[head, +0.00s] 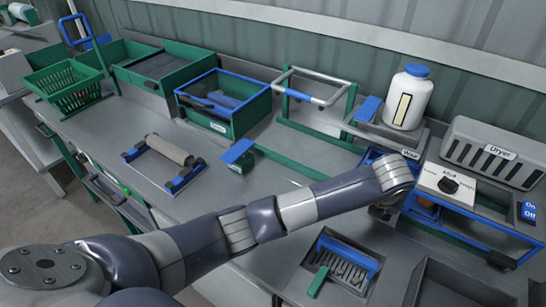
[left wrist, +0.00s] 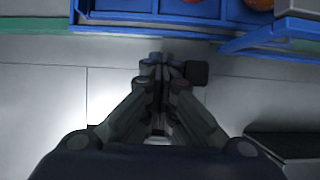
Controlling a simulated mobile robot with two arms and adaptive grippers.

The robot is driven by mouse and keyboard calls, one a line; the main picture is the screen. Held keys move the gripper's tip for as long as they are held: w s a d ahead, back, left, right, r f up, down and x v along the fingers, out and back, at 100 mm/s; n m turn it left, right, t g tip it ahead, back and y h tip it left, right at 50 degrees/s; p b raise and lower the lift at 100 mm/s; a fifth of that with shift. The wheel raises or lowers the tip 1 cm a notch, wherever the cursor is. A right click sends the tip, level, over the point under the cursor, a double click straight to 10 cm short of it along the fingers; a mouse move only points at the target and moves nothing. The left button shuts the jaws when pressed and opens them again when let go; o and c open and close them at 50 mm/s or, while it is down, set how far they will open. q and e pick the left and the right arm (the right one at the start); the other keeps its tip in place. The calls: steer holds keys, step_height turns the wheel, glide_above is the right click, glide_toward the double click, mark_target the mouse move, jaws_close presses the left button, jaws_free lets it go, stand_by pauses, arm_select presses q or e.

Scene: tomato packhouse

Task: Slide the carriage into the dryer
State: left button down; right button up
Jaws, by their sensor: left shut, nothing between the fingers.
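The dryer (head: 492,152) is a grey slotted housing at the right of the head view, with a white dial panel and blue-and-green rails below. The carriage (left wrist: 150,16) appears as a blue compartmented tray along the top of the left wrist view. In the head view a blue part shows behind my wrist. Orange-red fruit shows at the upper right of the wrist view and under the dial panel. My left gripper (left wrist: 160,62) is shut and empty, just short of the tray's blue edge. A black block (left wrist: 196,73) sits beside its fingertips; contact is unclear.
A white bottle with a blue cap (head: 408,98) stands behind my wrist. A blue-rimmed bin (head: 222,125), a roller stand (head: 168,150) and a green basket (head: 62,90) stand further left. A slotted tray with a green-handled brush (head: 340,262) lies in front. Bench between is clear.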

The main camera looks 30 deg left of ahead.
arm_select(q)
steer(key=shift+s+d+b, duration=0.15)
steer(key=shift+d+b, duration=0.55)
steer(key=shift+d, duration=1.2)
steer(key=shift+s+d+b, duration=0.15)
steer(key=shift+d+b, duration=0.6)
steer(key=shift+d, duration=1.1)
steer(key=shift+s+d+b, duration=0.15)
steer(key=shift+d+b, duration=0.55)
steer(key=shift+d, duration=1.45)
steer(key=shift+s+d+b, duration=0.15)
steer(key=shift+d+b, duration=0.65)
steer(key=shift+d, duration=0.55)
steer(key=shift+s+d+b, duration=0.1)
steer(key=shift+d+b, duration=0.65)
steer(key=shift+d, duration=0.55)
steer(key=shift+w+a+r, duration=0.1)
steer(key=shift+a, duration=1.05)
steer(key=s+p+v, duration=0.1)
steer(key=p+v, duration=0.3)
steer(key=v, duration=0.4)
steer(key=shift+s, duration=0.25)
steer(key=shift+f, duration=0.25)
